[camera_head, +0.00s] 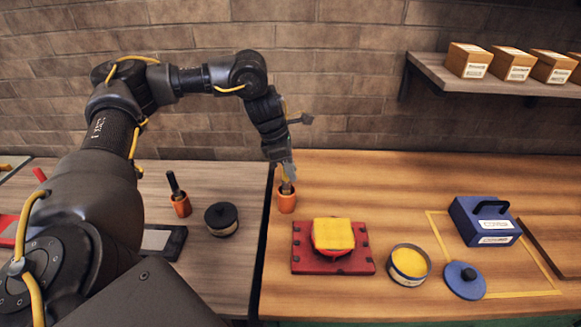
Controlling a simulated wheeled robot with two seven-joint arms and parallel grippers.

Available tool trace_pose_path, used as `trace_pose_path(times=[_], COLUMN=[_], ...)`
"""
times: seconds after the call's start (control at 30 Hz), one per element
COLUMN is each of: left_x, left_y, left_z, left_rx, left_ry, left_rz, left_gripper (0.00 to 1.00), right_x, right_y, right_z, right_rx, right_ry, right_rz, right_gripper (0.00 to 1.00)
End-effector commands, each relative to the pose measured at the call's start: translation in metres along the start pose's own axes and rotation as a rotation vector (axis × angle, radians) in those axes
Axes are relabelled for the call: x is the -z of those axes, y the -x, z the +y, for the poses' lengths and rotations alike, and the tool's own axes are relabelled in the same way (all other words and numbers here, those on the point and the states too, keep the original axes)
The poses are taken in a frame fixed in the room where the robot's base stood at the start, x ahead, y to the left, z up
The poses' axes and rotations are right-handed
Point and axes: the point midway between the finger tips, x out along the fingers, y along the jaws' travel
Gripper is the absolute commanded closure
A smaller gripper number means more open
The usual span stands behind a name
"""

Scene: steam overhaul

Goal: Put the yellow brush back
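An orange cup (287,202) stands upright on the wooden bench, behind the red block. The yellow brush (287,187) is upright with its lower end at the cup's mouth. Only a little yellow shows above, between my fingers. My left gripper (285,169) points down right above the cup, its fingers around or beside the brush's upper part. I cannot tell whether they press on it. My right gripper is not in view.
A second orange cup (182,206) with a dark-handled tool and a black lidded pot (222,218) stand left. A red fixture (303,263) holds a yellow-topped part (333,234). Nearby are a tin of yellow stuff (409,265), a blue lid (464,281) and a blue box (484,220).

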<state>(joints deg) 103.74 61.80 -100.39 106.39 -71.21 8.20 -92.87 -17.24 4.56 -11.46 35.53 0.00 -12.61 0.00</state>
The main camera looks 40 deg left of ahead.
Motion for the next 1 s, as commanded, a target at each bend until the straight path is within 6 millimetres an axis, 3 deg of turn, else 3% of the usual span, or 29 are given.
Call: trace_pose_path(times=[0.1, 0.5, 0.67, 0.83, 1.0], left_x=[0.000, -0.002, -0.002, -0.002, -0.003], left_y=[0.001, 0.009, 0.037, 0.077, 0.107], left_z=[0.000, 0.001, 0.001, 0.001, 0.001], left_rx=[-0.001, -0.003, -0.005, -0.005, -0.004], left_ry=[0.000, 0.000, -0.001, -0.001, -0.001], left_rz=[-0.001, -0.003, -0.006, -0.005, -0.003], left_gripper=[0.59, 0.59, 0.59, 0.59, 0.59], right_x=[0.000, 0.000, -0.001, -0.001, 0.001], right_y=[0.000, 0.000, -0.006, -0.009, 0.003], right_z=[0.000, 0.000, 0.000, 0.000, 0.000], right_rx=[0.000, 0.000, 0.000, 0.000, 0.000], right_ry=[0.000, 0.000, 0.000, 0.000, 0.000], right_rz=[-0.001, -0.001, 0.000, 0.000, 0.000], right_gripper=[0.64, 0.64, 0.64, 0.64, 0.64])
